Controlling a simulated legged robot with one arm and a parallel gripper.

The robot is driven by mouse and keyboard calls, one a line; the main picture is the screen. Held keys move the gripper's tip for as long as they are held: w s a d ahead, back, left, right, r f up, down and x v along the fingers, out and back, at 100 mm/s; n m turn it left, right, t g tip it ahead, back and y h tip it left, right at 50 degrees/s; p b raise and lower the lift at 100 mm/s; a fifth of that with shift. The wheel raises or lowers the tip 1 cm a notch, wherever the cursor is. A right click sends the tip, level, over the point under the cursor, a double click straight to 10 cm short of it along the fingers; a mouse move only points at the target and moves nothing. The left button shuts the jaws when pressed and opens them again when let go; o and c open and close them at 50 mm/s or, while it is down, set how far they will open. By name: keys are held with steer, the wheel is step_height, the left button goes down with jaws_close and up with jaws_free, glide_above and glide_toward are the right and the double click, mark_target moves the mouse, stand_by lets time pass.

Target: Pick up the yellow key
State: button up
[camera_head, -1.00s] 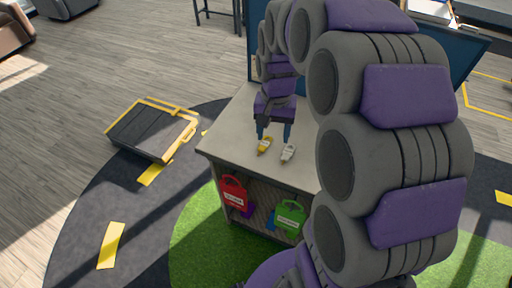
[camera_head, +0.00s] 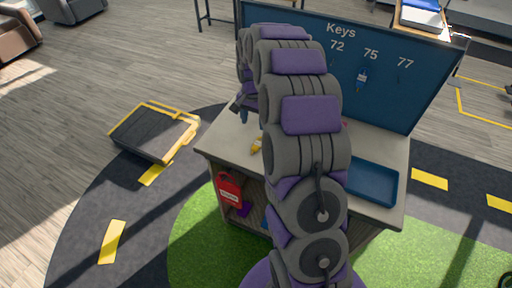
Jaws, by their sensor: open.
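The yellow key (camera_head: 256,145) lies on the grey counter (camera_head: 226,140), partly hidden behind my arm. My gripper (camera_head: 243,116) is over the counter, a little up and left of the key in the picture. Only a part of my gripper shows beside my arm. It is apart from the key in the picture, its jaws are open, and nothing shows between them.
A blue tray (camera_head: 370,183) sits on the counter's right side. A red tagged lock (camera_head: 229,188) hangs in the shelf below. A black-and-yellow case (camera_head: 155,131) lies on the floor left.

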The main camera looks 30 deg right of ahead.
steer(key=b, duration=0.1)
glide_above(255, 147)
steer(key=f, duration=0.8)
steer(key=shift+a+f, duration=0.1)
steer(key=shift+a, duration=0.1)
steer(key=shift+d+f, duration=0.25)
steer(key=shift+f, duration=0.25)
steer(key=shift+a+f+b, duration=0.15)
steer(key=shift+f+b, duration=0.35)
steer(key=shift+f, duration=0.7)
steer(key=shift+a+f+b, duration=0.1)
steer(key=shift+f+b, duration=0.35)
steer(key=shift+f, duration=0.7)
steer(key=shift+s+d, duration=0.1)
steer(key=shift+d, duration=0.05)
steer(key=shift+c, duration=0.3)
steer(key=c, duration=0.9)
